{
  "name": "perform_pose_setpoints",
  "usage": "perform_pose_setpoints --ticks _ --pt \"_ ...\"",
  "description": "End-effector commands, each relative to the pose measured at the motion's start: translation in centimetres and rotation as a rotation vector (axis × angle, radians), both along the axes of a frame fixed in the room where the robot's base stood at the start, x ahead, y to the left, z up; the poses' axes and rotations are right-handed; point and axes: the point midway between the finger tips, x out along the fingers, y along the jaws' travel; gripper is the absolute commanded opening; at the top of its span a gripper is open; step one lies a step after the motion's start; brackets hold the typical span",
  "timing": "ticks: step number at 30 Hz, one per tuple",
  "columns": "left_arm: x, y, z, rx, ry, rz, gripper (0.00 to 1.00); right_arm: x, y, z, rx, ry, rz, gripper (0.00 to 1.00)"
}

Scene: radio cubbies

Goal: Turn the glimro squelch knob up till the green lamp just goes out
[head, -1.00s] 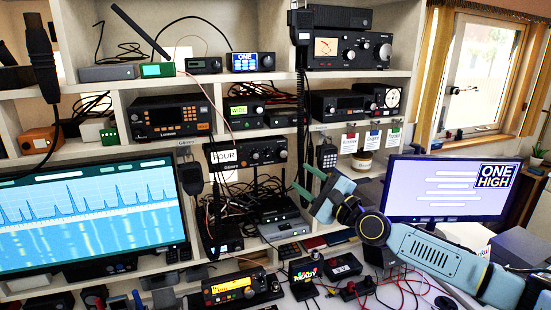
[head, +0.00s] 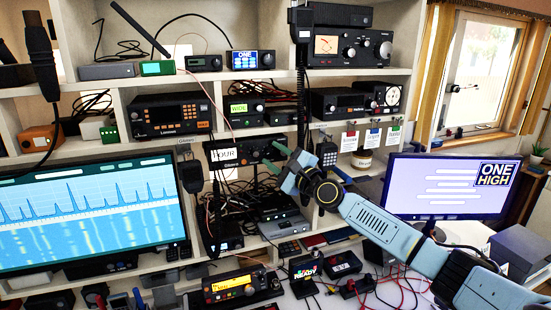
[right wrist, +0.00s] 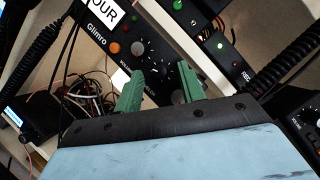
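Another round knob (right wrist: 178,97) is partly hidden by the fingers. My right gripper (head: 271,156) is open before the panel, its green fingers (right wrist: 160,86) apart; contact is unclear. My left gripper is not in view.
A neighbouring black unit with a bright green light (right wrist: 220,45) stands beside the radio in the wrist view. Coiled cords (right wrist: 283,68) hang close by. The left monitor (head: 90,215) and right monitor (head: 450,187) flank the shelves.

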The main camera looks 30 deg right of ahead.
Motion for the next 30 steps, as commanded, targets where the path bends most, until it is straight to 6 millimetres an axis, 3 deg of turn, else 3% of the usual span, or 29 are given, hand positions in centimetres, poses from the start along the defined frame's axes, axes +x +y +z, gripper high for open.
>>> perform_pose_setpoints --ticks 9,18,30 --pt "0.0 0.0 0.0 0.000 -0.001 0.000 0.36 0.1 0.0 0.1 -0.001 0.000 0.000 0.38" --pt "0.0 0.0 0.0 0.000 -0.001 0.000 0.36 0.1 0.0 0.0 -0.001 0.000 0.000 0.00" --pt "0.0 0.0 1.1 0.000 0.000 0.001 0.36 0.1 0.0 0.2 -0.065 0.019 0.000 0.00"
